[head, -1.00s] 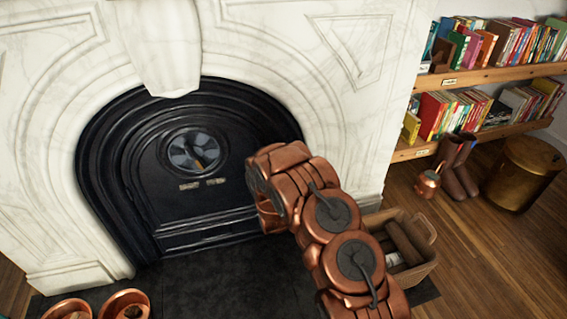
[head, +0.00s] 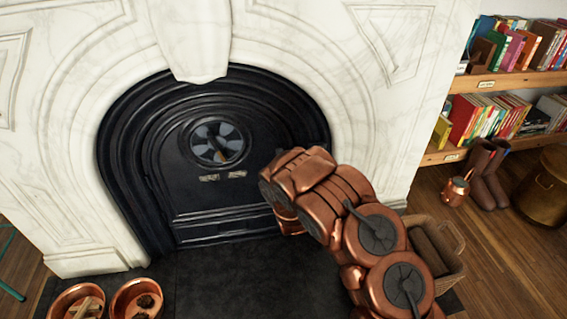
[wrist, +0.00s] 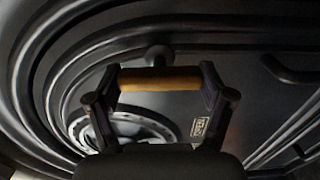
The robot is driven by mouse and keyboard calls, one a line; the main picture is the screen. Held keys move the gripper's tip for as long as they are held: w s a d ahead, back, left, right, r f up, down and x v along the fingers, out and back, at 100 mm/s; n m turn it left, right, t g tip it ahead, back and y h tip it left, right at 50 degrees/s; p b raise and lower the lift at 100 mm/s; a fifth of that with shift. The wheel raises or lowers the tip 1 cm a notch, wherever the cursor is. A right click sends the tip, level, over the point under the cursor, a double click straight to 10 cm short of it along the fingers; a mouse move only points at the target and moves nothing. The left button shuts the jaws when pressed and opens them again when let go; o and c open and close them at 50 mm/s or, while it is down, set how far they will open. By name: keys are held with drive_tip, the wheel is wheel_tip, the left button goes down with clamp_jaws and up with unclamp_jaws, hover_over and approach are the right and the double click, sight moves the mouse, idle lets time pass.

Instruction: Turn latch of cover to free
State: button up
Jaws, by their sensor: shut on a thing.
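The cover (head: 190,200) is a black arched metal plate in the fireplace opening. It bears a round bladed vent (head: 218,143), which partly shows in the wrist view (wrist: 125,128). In the wrist view, my gripper (wrist: 161,82) has its two dark fingers at either end of a yellow-brown bar, the latch handle (wrist: 160,79), and is shut on it. A dark round knob or pivot (wrist: 158,56) sits just behind the bar. A small plate reading "OPEN" (wrist: 202,128) is below right. In the head view my arm hides the latch and the fingertips.
White marble (head: 385,120) surrounds the cover. Two copper bowls (head: 137,300) stand on the dark hearth at front left. A basket (head: 452,255) stands right of my arm. Boots (head: 485,172), a copper pot (head: 455,190) and bookshelves (head: 500,85) are farther right.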

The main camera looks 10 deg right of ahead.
drive_tip(key=shift+a, duration=0.1)
drive_tip(key=o, duration=1.6)
drive_tip(key=shift+s, duration=0.1)
drive_tip(key=shift+s+d, duration=0.15)
drive_tip(key=shift+s, duration=1.8)
drive_tip(key=shift+s+d, duration=0.2)
drive_tip(key=shift+s, duration=1.8)
drive_tip(key=shift+s+d, duration=0.15)
drive_tip(key=shift+s, duration=1.8)
